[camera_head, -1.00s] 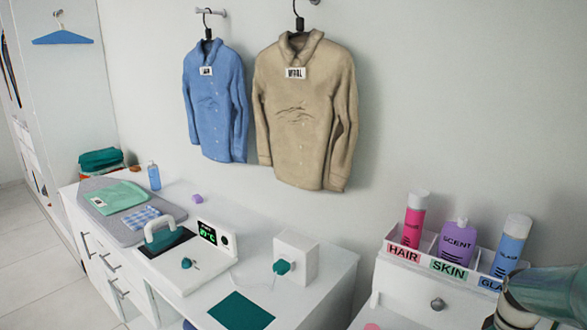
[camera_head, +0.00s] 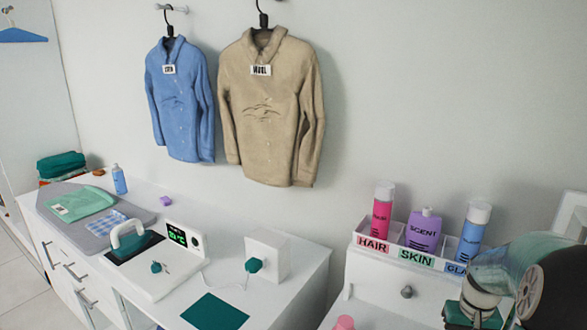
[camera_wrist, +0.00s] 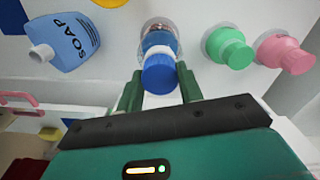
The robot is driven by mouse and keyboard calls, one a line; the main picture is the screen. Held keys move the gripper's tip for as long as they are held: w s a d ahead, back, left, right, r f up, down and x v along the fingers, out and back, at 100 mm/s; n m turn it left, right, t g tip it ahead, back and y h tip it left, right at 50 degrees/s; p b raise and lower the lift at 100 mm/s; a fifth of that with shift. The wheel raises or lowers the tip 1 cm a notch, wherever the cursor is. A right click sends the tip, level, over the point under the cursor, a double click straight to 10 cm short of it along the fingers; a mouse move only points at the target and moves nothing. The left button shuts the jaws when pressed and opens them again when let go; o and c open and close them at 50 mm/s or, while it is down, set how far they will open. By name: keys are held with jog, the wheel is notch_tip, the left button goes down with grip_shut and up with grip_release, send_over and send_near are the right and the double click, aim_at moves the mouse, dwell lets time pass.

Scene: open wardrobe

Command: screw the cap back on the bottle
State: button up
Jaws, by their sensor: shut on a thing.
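In the wrist view, my teal gripper (camera_wrist: 159,76) has its two dark green fingers closed at either side of a blue cap (camera_wrist: 157,73). A small bottle with a clear and blue body (camera_wrist: 160,40) is right behind the cap, with a white ring between them. I cannot tell if the cap is seated or loose on the bottle's neck. A blue bottle marked SOAP (camera_wrist: 68,42) is tilted at the left, its white neck bare. In the head view, my arm fills the lower right and the cap and small bottle cannot be made out.
Bottles with green (camera_wrist: 230,48) and pink (camera_wrist: 285,53) tops stand close to the right in the wrist view. In the head view, a white tray (camera_head: 390,243) holds several labelled bottles. A white counter (camera_head: 285,295) with an iron (camera_head: 130,240) is at the left.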

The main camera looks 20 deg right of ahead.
jog(key=m, duration=0.8)
jog(key=shift+m, duration=0.3)
jog(key=o, duration=1.1)
jog(key=shift+c, duration=0.3)
jog(key=n, duration=0.8)
jog(key=shift+n, duration=0.4)
jog(key=n, duration=0.3)
jog(key=shift+n, duration=0.3)
jog(key=n, duration=0.4)
jog(key=shift+n, duration=0.4)
